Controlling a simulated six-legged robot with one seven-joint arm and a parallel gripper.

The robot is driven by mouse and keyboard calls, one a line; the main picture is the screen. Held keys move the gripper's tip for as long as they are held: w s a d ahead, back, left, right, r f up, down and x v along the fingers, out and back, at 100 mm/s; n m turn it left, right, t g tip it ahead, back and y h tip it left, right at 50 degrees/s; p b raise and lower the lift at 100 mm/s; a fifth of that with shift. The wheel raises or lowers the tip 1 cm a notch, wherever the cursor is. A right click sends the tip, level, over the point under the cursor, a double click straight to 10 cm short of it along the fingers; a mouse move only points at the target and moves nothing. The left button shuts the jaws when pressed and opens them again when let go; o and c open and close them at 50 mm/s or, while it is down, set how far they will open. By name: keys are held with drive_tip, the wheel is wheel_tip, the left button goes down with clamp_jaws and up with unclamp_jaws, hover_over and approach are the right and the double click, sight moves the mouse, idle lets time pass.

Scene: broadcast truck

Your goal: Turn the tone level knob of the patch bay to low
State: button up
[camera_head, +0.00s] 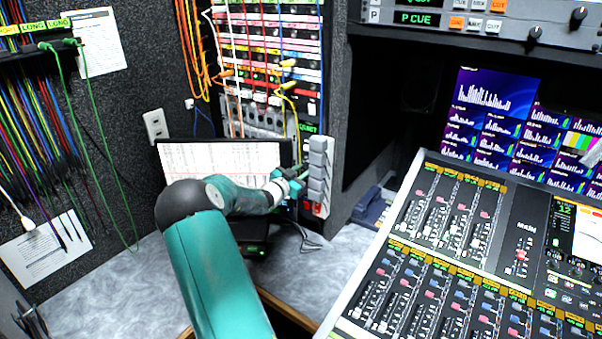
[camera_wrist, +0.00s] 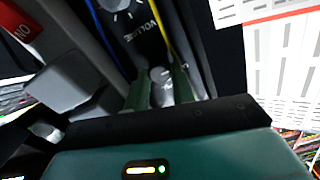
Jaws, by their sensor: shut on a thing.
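The patch bay (camera_head: 262,55) stands upright at the back, with rows of coloured strips and plugged cords. My gripper (camera_head: 292,180) is at its lower right, beside a column of grey blocks. In the wrist view the two green fingers of my gripper (camera_wrist: 161,90) are shut on a small grey knob (camera_wrist: 161,74), one finger on each side. Its label and pointer cannot be read, so its setting is unclear. A second knob (camera_wrist: 121,4), near the word VOLUME, shows above it on the dark panel. In the head view the held knob is hidden.
A yellow cord (camera_wrist: 163,30) and a blue cord (camera_wrist: 98,25) run close to the fingers. Grey blocks (camera_head: 320,160) stand right of my gripper. A laptop-like screen (camera_head: 215,155) is behind my arm. The mixing console (camera_head: 440,250) fills the right; grey desk (camera_head: 130,290) lies clear at left.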

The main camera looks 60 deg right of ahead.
drive_tip(key=shift+n, duration=0.3)
drive_tip(key=n, duration=0.8)
drive_tip(key=shift+w+f+n, duration=0.1)
drive_tip(key=shift+n, duration=0.3)
drive_tip(key=n, duration=0.4)
drive_tip(key=shift+n, duration=2.2)
drive_tip(key=o, duration=1)
drive_tip(key=shift+a, duration=0.1)
